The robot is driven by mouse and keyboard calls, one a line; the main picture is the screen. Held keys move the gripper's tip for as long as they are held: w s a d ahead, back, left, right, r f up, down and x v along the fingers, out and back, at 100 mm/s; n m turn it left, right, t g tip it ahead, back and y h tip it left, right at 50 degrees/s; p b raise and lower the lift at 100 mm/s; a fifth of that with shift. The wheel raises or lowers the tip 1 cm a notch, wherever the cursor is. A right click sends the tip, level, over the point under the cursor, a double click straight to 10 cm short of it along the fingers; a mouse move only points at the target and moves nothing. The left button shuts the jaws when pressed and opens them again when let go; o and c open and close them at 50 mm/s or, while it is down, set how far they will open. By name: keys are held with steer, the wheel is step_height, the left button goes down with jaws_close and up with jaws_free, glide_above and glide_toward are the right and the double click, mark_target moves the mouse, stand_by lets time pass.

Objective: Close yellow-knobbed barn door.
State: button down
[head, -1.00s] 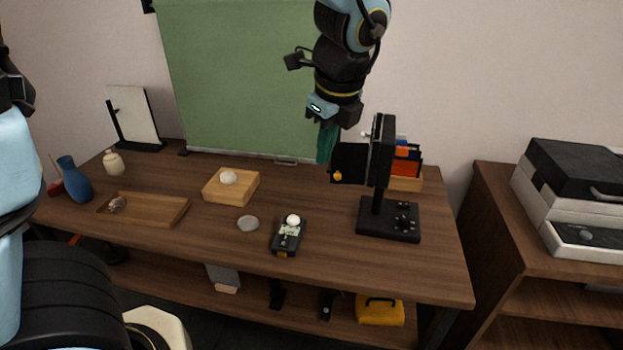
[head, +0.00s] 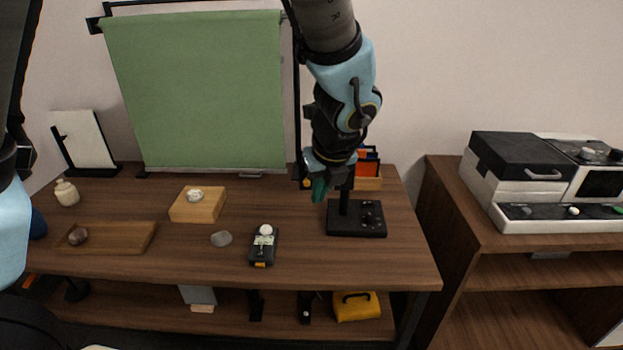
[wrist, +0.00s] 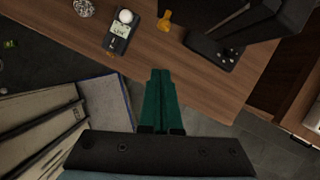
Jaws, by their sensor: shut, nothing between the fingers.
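The lamp is a black head on a post, with a black base (head: 357,219) that carries small knobs. In the head view my arm hides most of the lamp's head, and I cannot make out the door's angle there. The yellow knob (head: 306,184) shows just left of my gripper. In the wrist view the yellow knob (wrist: 165,20) is at the top, beyond my fingertips and apart from them. The dark lamp head (wrist: 280,22) is at the upper right. My gripper (wrist: 161,73) has teal fingers pressed together and empty. In the head view my gripper (head: 320,190) points down in front of the lamp.
A black meter (head: 263,246) with a white dome, a grey disc (head: 221,239), a wooden block (head: 198,205) and a tray (head: 110,239) lie left on the table. An orange-and-blue file holder (head: 368,172) stands behind the lamp. A cabinet (head: 470,240) is at right.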

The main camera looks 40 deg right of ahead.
steer(key=shift+w+d+f+p, duration=0.1)
steer(key=shift+w+d+p, duration=0.15)
steer(key=shift+w, duration=0.4)
steer(key=shift+w+d+r+p, duration=0.15)
steer(key=shift+w+p, duration=0.15)
steer(key=shift+w, duration=0.4)
steer(key=shift+w+d+f+p, duration=0.15)
steer(key=shift+w+d+p, duration=0.1)
steer(key=shift+w, duration=0.4)
steer(key=shift+w+a+m, duration=0.1)
steer(key=shift+w+m, duration=0.1)
steer(key=shift+m, duration=0.2)
